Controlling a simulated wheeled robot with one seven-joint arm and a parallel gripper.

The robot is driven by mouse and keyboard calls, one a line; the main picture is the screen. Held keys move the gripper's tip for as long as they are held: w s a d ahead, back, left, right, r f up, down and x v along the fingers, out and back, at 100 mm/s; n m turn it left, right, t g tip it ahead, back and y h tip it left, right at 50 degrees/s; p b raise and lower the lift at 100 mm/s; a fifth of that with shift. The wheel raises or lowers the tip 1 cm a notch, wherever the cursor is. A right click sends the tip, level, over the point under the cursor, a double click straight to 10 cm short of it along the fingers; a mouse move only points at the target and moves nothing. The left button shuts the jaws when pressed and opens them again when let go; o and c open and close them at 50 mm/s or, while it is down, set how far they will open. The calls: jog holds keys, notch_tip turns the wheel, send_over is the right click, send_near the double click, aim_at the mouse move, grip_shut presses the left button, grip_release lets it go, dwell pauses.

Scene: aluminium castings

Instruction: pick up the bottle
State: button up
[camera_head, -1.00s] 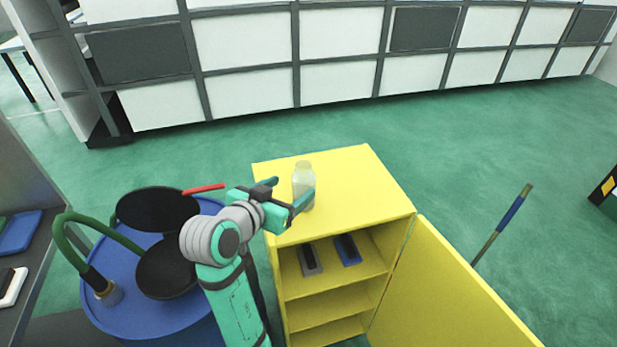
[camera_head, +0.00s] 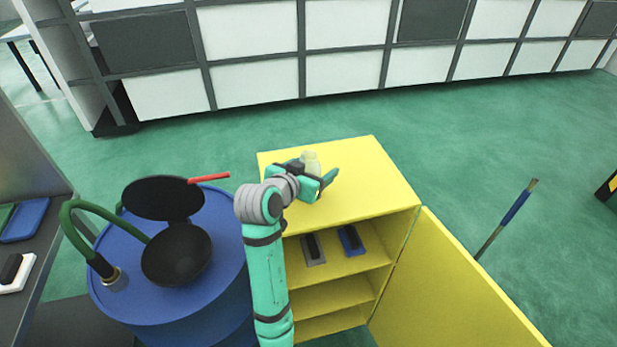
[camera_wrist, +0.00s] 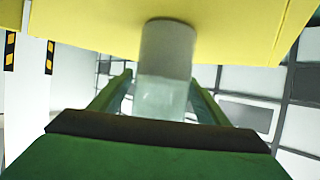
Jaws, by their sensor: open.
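A pale translucent bottle (camera_head: 311,159) stands on top of the yellow cabinet (camera_head: 375,180), partly hidden by my gripper. My gripper (camera_head: 318,170) is open at the bottle, with one finger showing on its right side. In the wrist view, the bottle (camera_wrist: 166,65) lies between the two open fingers of my gripper (camera_wrist: 160,85). The right finger is very close to it; I cannot tell whether it touches.
A blue drum (camera_head: 215,295) with black pans (camera_head: 177,255) and a green hose (camera_head: 75,225) stands left of the cabinet. The yellow door (camera_head: 440,285) hangs open at right. Shelves hold a grey-black item (camera_head: 313,248) and a blue one (camera_head: 350,240). The cabinet top's right side is clear.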

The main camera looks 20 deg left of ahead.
jog(key=c, duration=1.3)
jog(key=shift+r, duration=0.15)
